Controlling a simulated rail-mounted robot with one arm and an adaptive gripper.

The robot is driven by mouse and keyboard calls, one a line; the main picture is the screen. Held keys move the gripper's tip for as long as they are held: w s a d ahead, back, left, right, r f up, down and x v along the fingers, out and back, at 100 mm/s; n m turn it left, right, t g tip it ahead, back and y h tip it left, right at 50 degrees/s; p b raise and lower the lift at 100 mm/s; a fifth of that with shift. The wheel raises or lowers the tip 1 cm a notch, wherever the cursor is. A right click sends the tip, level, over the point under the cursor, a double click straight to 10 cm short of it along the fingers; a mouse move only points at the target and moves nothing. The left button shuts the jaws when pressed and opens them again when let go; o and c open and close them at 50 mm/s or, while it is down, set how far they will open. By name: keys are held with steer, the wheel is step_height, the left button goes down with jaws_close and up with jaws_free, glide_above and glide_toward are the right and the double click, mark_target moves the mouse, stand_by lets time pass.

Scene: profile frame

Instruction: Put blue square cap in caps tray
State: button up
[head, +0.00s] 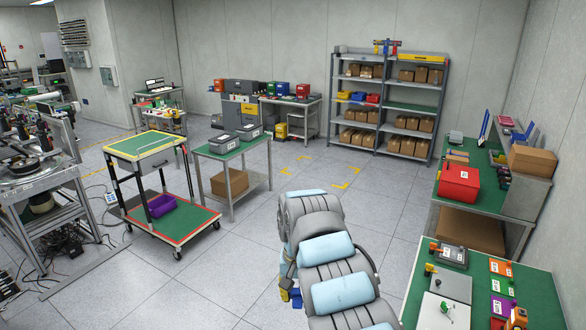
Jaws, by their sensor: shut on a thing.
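My arm reaches up from the bottom centre, and its end bends down at the left of the arm. My gripper (290,291) shows there only as a small dark and yellow part, mostly hidden by my arm. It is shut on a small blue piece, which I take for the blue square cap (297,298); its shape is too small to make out. It hangs over the floor, apart from the tables. On the green table (545,292) at the lower right lie small orange, green and purple labelled trays; I cannot tell which tray is the caps tray.
A green-topped cart (145,144) and table (230,146) stand left. The central floor is clear.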

steer(key=shift+a+r, duration=0.4)
steer(key=shift+a, duration=0.2)
steer(key=shift+s, duration=0.1)
stand_by(0.9)
